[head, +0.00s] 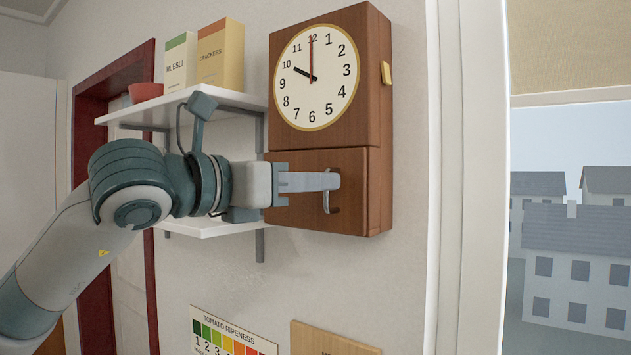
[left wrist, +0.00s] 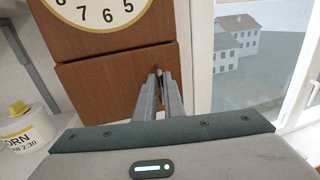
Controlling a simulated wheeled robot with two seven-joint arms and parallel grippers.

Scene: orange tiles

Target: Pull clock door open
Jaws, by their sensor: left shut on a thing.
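The wooden wall clock (head: 375,105) hangs on the wall, its round white face showing about ten o'clock. Below the face is the clock door (head: 355,213), a brown wooden panel with a small metal handle (head: 330,204). The door looks closed, flush with the case. My left gripper (head: 335,181) reaches in from the left across the door and is shut on the handle. In the left wrist view the fingers (left wrist: 158,85) meet in front of the door (left wrist: 105,85), hiding most of the handle. My right gripper is not in view.
A white wall shelf (head: 240,99) with a muesli box (head: 180,62), a crackers box (head: 220,55) and a red pot (head: 145,92) is left of the clock. A tomato ripeness chart (head: 232,335) hangs below. A window (head: 570,200) is at right.

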